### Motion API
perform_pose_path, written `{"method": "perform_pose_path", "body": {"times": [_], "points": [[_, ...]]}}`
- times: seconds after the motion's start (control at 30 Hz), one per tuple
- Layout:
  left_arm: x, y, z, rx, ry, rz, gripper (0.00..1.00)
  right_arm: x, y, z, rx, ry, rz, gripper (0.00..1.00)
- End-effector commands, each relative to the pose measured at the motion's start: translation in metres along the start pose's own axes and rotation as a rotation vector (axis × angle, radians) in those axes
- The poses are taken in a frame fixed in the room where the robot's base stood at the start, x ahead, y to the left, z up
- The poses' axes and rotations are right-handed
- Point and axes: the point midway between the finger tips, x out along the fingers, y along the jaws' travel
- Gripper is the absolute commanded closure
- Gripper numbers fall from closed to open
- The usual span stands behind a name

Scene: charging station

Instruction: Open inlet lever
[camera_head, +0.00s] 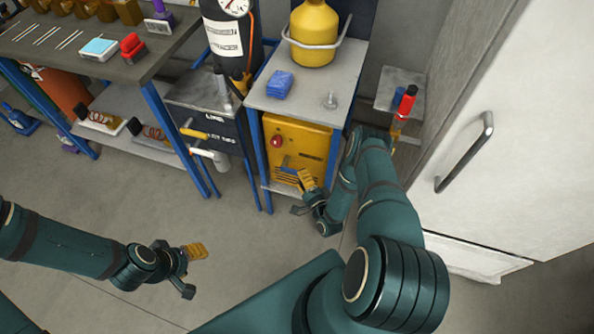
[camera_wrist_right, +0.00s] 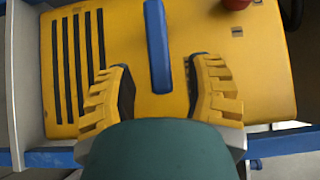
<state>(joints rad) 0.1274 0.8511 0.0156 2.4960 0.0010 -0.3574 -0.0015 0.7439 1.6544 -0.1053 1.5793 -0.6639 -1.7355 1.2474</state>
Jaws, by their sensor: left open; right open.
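A blue lever (camera_head: 287,169) is on the front of a yellow box (camera_head: 312,143) under the small table. In the right wrist view the blue lever (camera_wrist_right: 157,45) is a straight bar on the yellow face (camera_wrist_right: 200,28), its lower end between the finger pads. My right gripper (camera_head: 298,183) is open in front of the box, one finger on each side of the lever (camera_wrist_right: 162,85); gaps show on both sides. In the head view it partly hides the box's lower part. My left gripper (camera_head: 196,268) is open and empty over the floor at the lower left.
A red knob (camera_head: 277,141) is on the box, above the lever. A yellow-handled valve and grey pipe (camera_head: 205,150) stand left of the box. Blue table legs (camera_head: 257,160) flank the box. A white cabinet door (camera_head: 530,130) is at the right.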

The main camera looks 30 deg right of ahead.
Motion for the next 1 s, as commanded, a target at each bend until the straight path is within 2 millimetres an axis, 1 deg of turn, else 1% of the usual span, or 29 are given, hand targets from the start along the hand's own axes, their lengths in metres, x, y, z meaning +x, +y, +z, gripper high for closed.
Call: {"method": "perform_pose_path", "body": {"times": [0.03, 0.1, 0.2, 0.3, 0.43, 0.67, 0.7, 0.77, 0.8, 0.83, 0.87, 1.0], "points": [[0.003, -0.001, 0.000, 0.000, 0.001, 0.000, 0.47, 0.010, 0.000, 0.000, -0.001, -0.002, -0.004, 0.47], [0.005, -0.002, 0.000, 0.000, 0.002, 0.000, 0.47, 0.021, 0.000, 0.000, 0.000, 0.000, -0.003, 0.47], [0.007, -0.003, -0.001, 0.000, 0.003, 0.000, 0.47, 0.032, 0.001, 0.000, -0.001, -0.001, -0.002, 0.47], [0.008, -0.003, -0.001, 0.001, 0.004, 0.000, 0.47, 0.039, 0.000, 0.000, 0.000, 0.000, 0.000, 0.47], [0.008, -0.003, -0.001, 0.001, 0.005, 0.000, 0.47, 0.044, 0.000, 0.000, 0.000, 0.000, 0.000, 0.47], [0.008, -0.003, -0.001, 0.001, 0.005, 0.000, 0.47, 0.044, 0.000, 0.000, 0.000, 0.000, 0.000, 0.47], [0.008, -0.003, -0.001, 0.001, 0.005, 0.000, 0.47, 0.044, 0.000, 0.000, 0.000, 0.000, 0.000, 0.52], [0.008, -0.003, -0.001, 0.001, 0.005, 0.000, 0.47, 0.044, 0.000, 0.000, 0.000, 0.000, 0.000, 0.73], [0.008, -0.003, -0.001, 0.001, 0.005, 0.000, 0.47, 0.044, 0.000, 0.000, 0.000, 0.000, 0.000, 0.87], [0.008, -0.003, -0.001, 0.001, 0.005, 0.000, 0.47, 0.044, 0.000, 0.000, 0.000, 0.000, 0.000, 0.97], [0.008, -0.003, -0.001, 0.001, 0.005, 0.000, 0.47, 0.044, 0.000, 0.000, 0.000, 0.000, 0.000, 1.00], [0.008, -0.003, -0.001, 0.000, 0.004, 0.000, 0.47, 0.044, 0.000, 0.000, 0.000, 0.000, 0.001, 1.00]]}}
